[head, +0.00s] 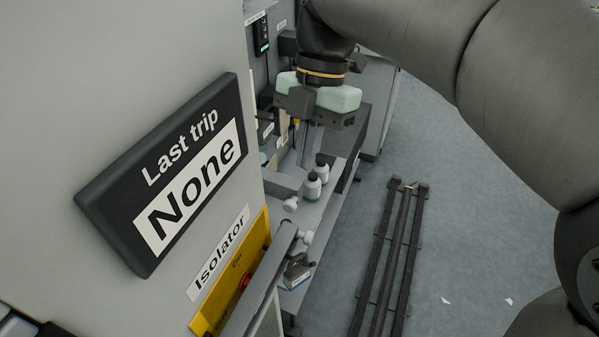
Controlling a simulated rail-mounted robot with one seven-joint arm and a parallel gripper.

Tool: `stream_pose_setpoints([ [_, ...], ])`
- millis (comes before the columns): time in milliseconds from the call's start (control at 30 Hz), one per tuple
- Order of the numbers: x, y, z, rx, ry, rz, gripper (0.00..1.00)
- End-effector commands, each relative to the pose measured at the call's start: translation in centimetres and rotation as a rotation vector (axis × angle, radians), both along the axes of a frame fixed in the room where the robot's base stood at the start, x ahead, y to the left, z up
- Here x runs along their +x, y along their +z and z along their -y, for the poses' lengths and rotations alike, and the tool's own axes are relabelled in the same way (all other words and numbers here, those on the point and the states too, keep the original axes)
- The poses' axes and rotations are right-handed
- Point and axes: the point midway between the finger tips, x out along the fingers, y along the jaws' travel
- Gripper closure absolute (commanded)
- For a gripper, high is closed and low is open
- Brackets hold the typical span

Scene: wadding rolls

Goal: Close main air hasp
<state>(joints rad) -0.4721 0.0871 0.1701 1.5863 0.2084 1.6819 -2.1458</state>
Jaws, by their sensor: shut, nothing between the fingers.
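My gripper (309,148) hangs pointing down at the upper middle of the head view, below my dark wrist. Its pale green body shows, and its narrow grey fingers are shut with nothing seen between them. It is beside the machine front, above the grey ledge (325,201). I cannot pick out the main air hasp for certain; it may be hidden behind the gripper or the near cabinet, or too small to tell.
A near cabinet carries a "Last trip None" sign (188,178) and a yellow isolator panel (237,270) with a red part. Dark rails (393,255) lie on the grey floor at right, with open floor beyond.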

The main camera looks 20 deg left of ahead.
Motion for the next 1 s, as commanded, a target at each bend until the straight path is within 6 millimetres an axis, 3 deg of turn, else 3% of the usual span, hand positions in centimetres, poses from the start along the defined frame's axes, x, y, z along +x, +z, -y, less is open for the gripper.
stream_pose_setpoints([
  [100, -0.5, 0.9, -1.7, 0.047, 0.172, -0.016, 1.0],
  [233, -0.9, 0.6, -2.1, 0.061, 0.227, -0.023, 1.0],
  [700, -3.4, -6.6, -2.3, 0.06, 0.222, -0.023, 1.0],
  [1000, -3.9, -8.3, -2.4, 0.062, 0.22, -0.02, 1.0],
])
